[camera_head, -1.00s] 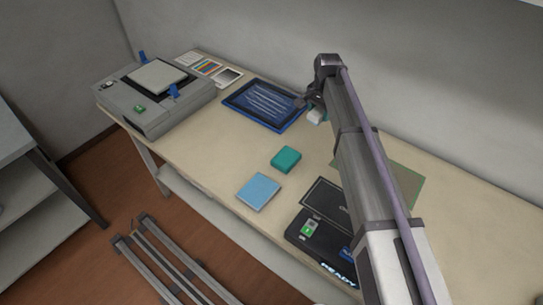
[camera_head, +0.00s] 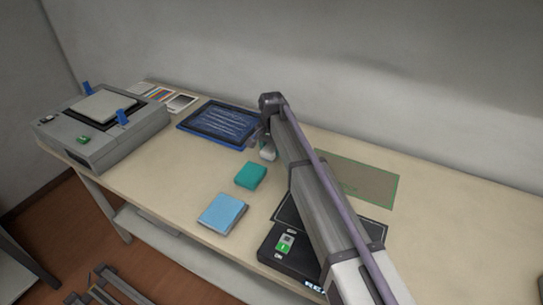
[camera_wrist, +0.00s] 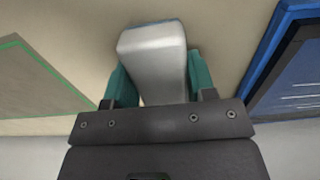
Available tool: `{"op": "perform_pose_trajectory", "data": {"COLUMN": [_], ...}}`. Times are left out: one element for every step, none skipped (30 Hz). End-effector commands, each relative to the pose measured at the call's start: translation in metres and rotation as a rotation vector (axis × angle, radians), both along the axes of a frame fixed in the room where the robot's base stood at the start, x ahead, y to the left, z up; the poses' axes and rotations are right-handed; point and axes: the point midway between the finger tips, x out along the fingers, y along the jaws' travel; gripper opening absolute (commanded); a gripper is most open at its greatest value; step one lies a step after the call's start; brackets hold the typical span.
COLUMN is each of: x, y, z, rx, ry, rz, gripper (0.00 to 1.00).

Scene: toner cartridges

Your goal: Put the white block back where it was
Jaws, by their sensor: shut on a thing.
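The white block (camera_wrist: 153,62) is between the two teal fingers of my gripper (camera_wrist: 155,85) in the wrist view, and the gripper is shut on it. In the head view the white block (camera_head: 268,153) shows small beside the end of my arm, above the table between the blue tray and the green-outlined area. My gripper (camera_head: 264,146) is partly hidden there by my arm. The wrist view looks down past the block at bare tabletop; I cannot tell how high the block is held.
A blue-framed tray (camera_head: 219,124) lies at the back; its edge is in the wrist view (camera_wrist: 290,60). A green-outlined mat (camera_head: 365,180) lies to the right. A teal block (camera_head: 250,175), a light blue square (camera_head: 222,213), a black device (camera_head: 283,252) and a grey printer-like machine (camera_head: 105,128) stand on the table (camera_head: 180,185).

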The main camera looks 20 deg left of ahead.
Motion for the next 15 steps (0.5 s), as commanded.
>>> {"op": "perform_pose_trajectory", "data": {"x": [0.0000,0.0000,-0.0001,-0.0001,0.0000,0.0000,0.0000,0.0000,0.0000,0.0000,0.0000,0.0000,0.0000,0.0000,0.0000], "y": [0.0000,0.0000,0.0000,-0.0001,0.0000,-0.0001,0.0000,0.0000,0.0000,0.0000,0.0000,0.0000,0.0000,0.0000,0.0000], "z": [0.0008,0.0020,0.0023,0.0024,0.0023,0.0011,-0.0004,-0.0017,-0.0031,-0.0019,-0.0013,-0.0011,-0.0011,-0.0011,-0.0011], "rx": [0.000,0.000,0.000,0.000,0.000,0.000,0.000,0.000,0.000,0.000,0.000,0.000,0.000,0.000,0.000], "ry": [0.000,0.000,0.000,0.000,0.000,0.000,0.000,0.000,0.000,0.000,0.000,0.000,0.000,0.000,0.000], "rz": [0.000,0.000,0.000,0.000,0.000,0.000,0.000,0.000,0.000,0.000,0.000,0.000,0.000,0.000,0.000], "gripper": [0.25,0.21,0.21,0.21,0.21,0.21,0.21,0.21,0.21,0.53,0.55,0.59,0.62,0.65,0.69]}}
